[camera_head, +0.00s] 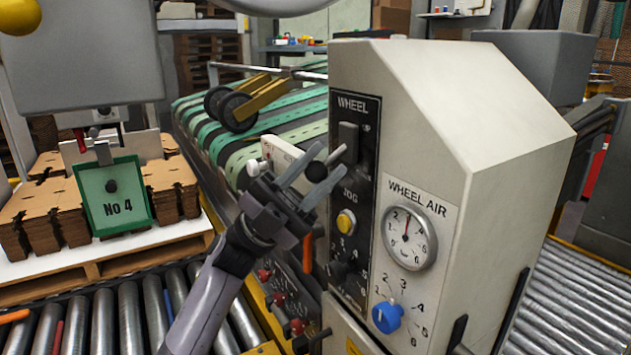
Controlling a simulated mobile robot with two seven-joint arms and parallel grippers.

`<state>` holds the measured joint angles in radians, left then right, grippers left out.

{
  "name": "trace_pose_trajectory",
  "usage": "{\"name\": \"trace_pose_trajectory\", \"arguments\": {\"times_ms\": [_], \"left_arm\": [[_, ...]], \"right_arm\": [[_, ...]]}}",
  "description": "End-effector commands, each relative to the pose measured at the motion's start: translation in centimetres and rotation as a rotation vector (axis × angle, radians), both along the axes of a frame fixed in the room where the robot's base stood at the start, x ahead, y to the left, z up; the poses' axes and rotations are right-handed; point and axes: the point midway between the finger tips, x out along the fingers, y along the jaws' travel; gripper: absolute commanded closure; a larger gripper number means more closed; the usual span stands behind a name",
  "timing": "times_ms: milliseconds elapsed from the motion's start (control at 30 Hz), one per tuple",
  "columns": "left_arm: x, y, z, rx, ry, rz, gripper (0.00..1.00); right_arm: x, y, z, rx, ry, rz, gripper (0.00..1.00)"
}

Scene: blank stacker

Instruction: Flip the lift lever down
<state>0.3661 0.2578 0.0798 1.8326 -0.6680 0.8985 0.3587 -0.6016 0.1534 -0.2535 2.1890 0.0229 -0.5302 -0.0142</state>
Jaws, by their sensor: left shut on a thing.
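My left gripper (328,163) reaches up from the bottom of the head view to the dark control panel (347,260) on the left face of a cream machine housing. Its two grey fingers lie on either side of a black ball knob (316,171) and are shut on it. A short pale rod (338,154) shows beside the knob, toward the panel. I take this knob and rod as the lever, but its label is not readable and the fingers hide part of it. The panel reads WHEEL at the top and JOG lower down. My right gripper is not in view.
The housing has a WHEEL AIR gauge (408,238) and a blue knob (387,317). A yellow button (346,222) sits below the gripper. A white box (279,154) is close behind the fingers. Red-knobbed controls (285,300) lie lower. Cardboard stacks (50,215) stand left, with rollers in front.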

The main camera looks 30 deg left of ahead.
Motion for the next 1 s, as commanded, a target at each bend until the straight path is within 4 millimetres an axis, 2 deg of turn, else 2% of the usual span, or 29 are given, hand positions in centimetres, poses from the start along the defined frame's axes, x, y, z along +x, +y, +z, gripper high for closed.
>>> {"name": "trace_pose_trajectory", "arguments": {"times_ms": [400, 433, 500, 800, 1000], "left_arm": [[0.0, -0.1, -0.1, -0.001, -0.005, -0.002, 1.0], [0.0, -0.1, -0.1, -0.001, -0.005, -0.002, 0.66], [0.0, -0.1, -0.1, -0.001, -0.005, -0.001, 0.45], [0.0, 0.0, -0.2, -0.001, -0.004, 0.0, 0.45], [-0.5, 1.5, -2.1, 0.0, -0.001, 0.001, 0.45]], "right_arm": [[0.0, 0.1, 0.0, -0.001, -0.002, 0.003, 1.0], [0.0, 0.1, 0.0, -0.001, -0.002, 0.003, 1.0], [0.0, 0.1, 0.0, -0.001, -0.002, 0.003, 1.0], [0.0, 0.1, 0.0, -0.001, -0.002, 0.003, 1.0], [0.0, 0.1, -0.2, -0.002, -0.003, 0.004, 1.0]]}}
